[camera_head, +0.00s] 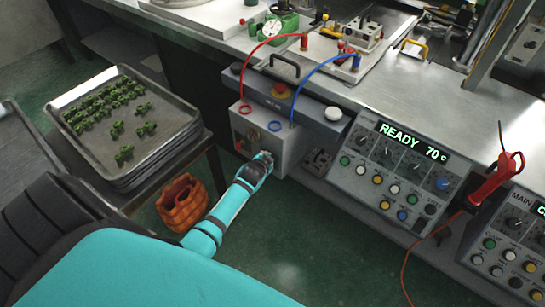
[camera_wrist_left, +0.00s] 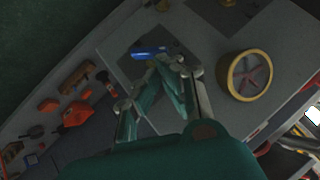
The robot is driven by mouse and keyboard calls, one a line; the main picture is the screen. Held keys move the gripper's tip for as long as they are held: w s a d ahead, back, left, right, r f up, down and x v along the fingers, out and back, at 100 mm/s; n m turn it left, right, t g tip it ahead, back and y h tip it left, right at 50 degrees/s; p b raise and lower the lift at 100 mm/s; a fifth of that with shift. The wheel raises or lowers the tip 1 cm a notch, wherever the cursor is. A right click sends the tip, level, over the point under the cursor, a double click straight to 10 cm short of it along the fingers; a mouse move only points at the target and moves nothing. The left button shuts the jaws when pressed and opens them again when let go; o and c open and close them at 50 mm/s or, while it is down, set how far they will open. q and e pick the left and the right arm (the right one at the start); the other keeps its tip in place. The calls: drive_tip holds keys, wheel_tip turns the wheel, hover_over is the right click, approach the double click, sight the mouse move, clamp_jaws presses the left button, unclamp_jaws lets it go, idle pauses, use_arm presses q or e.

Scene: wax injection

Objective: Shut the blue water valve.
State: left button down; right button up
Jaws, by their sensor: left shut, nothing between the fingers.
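The blue water valve handle (camera_wrist_left: 148,52) shows in the left wrist view as a short blue lever on a grey panel. My left gripper (camera_wrist_left: 170,66) is shut and empty, its fingertips right beside the lever's right end. I cannot tell whether they touch it. In the head view my left gripper (camera_head: 264,160) is at the front of the light metal box (camera_head: 287,148) under the bench. There the blue lever is hidden by the gripper or too small to make out. My right gripper is not in view.
A red hose and a blue hose (camera_head: 306,76) run down to the box. A control panel reading "READY 70" (camera_head: 390,165) stands to the right. A tray of green pieces (camera_head: 80,105) and an orange ribbed container (camera_head: 182,205) are at the left. Green floor (camera_head: 310,235) lies open in front.

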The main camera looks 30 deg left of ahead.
use_arm(q)
drive_tip(key=shift+a+p, duration=0.2)
drive_tip(key=shift+p, duration=0.35)
drive_tip(key=shift+a+n+h+p, duration=0.2)
drive_tip(key=shift+n+h+p, duration=0.15)
drive_tip(key=shift+p, duration=0.2)
idle(1.1)
drive_tip(key=shift+r, duration=0.15)
drive_tip(key=shift+r+p, duration=0.75)
drive_tip(key=shift+p, duration=0.15)
